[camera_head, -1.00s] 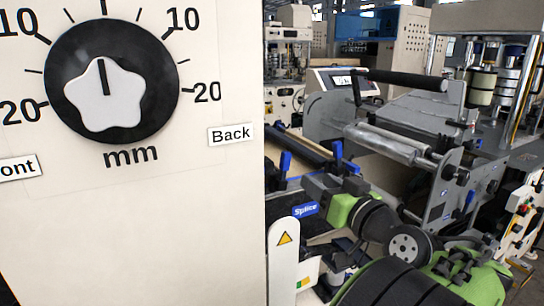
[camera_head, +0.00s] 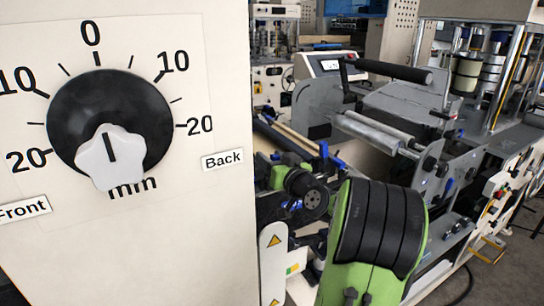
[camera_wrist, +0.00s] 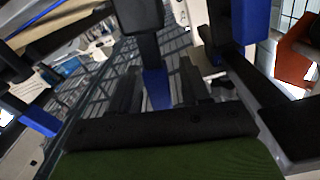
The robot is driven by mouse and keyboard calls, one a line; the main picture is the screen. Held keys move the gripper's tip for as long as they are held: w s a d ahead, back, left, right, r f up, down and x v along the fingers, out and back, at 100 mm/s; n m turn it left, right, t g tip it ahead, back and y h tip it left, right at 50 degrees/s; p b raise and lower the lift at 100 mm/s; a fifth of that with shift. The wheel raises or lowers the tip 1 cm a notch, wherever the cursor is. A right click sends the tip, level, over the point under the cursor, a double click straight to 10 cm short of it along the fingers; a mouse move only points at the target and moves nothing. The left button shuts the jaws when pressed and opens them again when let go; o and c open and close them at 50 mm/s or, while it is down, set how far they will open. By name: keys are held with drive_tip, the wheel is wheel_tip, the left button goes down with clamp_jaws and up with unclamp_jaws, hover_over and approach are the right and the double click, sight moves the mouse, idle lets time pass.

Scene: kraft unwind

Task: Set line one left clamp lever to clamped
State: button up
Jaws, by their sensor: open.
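In the wrist view, my gripper (camera_wrist: 158,78) is open, its two dark fingers pointing away from the black bar and green body. A blue lever part (camera_wrist: 156,88) shows between the fingers, with a dark block above it; I cannot tell if either finger touches it. Another blue part (camera_wrist: 250,20) stands to the upper right. In the head view, blue levers (camera_head: 324,150) stand by the rollers behind my wrist. My fingers are hidden there, and I cannot tell from the picture which lever is line one left.
A cream panel with a black dial (camera_head: 75,100) and white knob (camera_head: 108,158) fills the left. Metal rollers (camera_head: 375,130) and grey side plates stand behind my arm. A white post with a yellow warning sign (camera_head: 272,265) stands close below my wrist.

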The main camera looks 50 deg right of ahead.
clamp_jaws()
